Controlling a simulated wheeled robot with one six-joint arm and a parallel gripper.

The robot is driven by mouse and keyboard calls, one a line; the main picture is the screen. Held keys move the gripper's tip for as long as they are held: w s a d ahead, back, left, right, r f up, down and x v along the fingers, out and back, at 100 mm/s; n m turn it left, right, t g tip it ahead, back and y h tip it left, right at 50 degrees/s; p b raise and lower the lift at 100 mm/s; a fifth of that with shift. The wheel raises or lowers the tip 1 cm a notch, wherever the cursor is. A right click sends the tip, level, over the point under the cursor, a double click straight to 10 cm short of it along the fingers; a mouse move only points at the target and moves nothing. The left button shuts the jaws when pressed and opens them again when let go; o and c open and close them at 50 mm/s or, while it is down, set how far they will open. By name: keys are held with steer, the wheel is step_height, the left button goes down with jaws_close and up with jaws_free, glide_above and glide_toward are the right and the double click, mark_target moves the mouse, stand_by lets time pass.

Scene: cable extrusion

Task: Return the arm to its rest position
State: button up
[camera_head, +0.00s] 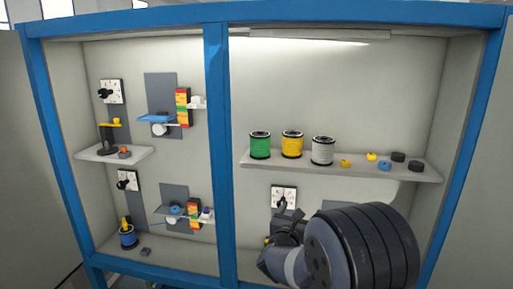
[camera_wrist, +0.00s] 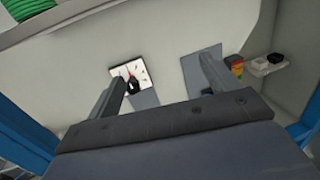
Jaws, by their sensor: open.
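My arm (camera_head: 360,247) reaches in from the lower right of the head view, its large dark round link covering the cabinet's lower right. My gripper (camera_head: 285,213) is in front of the lower right compartment, just below a white dial plate with a black knob (camera_head: 284,195). In the wrist view my gripper (camera_wrist: 161,70) has its two fingers spread wide, with nothing held between them. The dial plate (camera_wrist: 118,75) shows beyond the left finger, which partly overlaps its black knob. I cannot tell the exact gap to it.
A blue-framed cabinet (camera_head: 214,150) surrounds the work area. A shelf (camera_head: 340,172) above my gripper holds green (camera_head: 260,146), yellow (camera_head: 292,145) and white (camera_head: 322,151) spools and several small rings. A coloured light stack (camera_wrist: 236,67) and white bracket (camera_wrist: 268,66) stand right of the fingers.

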steer(key=s+d+f+n+y+b, duration=0.1)
steer(key=s+d+f+y, duration=0.1)
steer(key=s+f, duration=0.8)
steer(key=shift+s+d+f+t, duration=0.25)
steer(key=shift+d+f+t, duration=0.15)
steer(key=shift+f, duration=1.4)
steer(key=shift+r, duration=0.15)
